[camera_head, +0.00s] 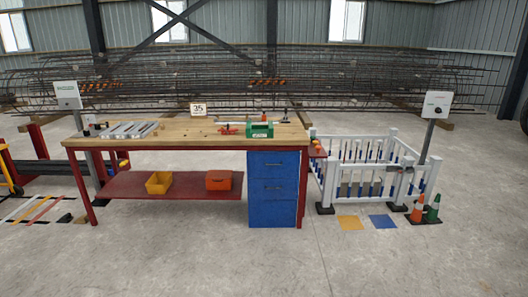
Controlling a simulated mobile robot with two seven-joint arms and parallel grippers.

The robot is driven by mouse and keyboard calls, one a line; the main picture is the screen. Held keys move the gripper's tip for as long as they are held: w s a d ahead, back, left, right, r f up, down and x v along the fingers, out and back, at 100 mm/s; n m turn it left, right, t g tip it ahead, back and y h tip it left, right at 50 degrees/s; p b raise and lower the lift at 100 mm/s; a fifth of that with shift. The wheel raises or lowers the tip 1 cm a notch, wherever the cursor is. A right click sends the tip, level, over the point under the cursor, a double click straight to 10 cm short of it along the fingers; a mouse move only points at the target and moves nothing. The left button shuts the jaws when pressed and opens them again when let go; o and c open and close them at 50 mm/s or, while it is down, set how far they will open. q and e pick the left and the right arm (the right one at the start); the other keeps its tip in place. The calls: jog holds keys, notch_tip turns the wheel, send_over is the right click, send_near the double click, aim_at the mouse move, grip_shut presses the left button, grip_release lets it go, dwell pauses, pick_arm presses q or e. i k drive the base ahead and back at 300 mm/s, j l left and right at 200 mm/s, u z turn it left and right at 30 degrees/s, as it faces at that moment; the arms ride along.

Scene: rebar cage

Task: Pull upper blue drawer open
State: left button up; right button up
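A blue drawer cabinet (273,214) stands under the right end of a wooden-topped workbench (185,131) with red legs. Its upper blue drawer (273,163) is at the top of the cabinet, just below the bench top, and looks shut, its front in line with the drawers below. Further blue drawer fronts (273,189) sit beneath it. A small handle or label mark shows on the fronts, too small to make out. Neither of my grippers is in view.
On the bench are a green toolbox (260,130), a red tool (228,130) and metal bars (130,130). A yellow bin (159,183) and an orange box (219,180) sit on the lower shelf. A white fence (328,183) and cones stand right. The floor in front is clear.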

aim_at(261, 165)
jog(key=i, duration=1.45)
jog(key=i+j+z, duration=0.15)
jog(key=i, duration=0.25)
jog(key=i+z, duration=0.2)
jog(key=i, duration=0.2)
jog(key=i+j+z, duration=0.15)
jog(key=i, duration=0.25)
jog(key=i+j+z, duration=0.4)
jog(key=i+j, duration=0.2)
jog(key=j, duration=0.2)
jog(key=i+j+z, duration=0.25)
jog(key=j, duration=0.2)
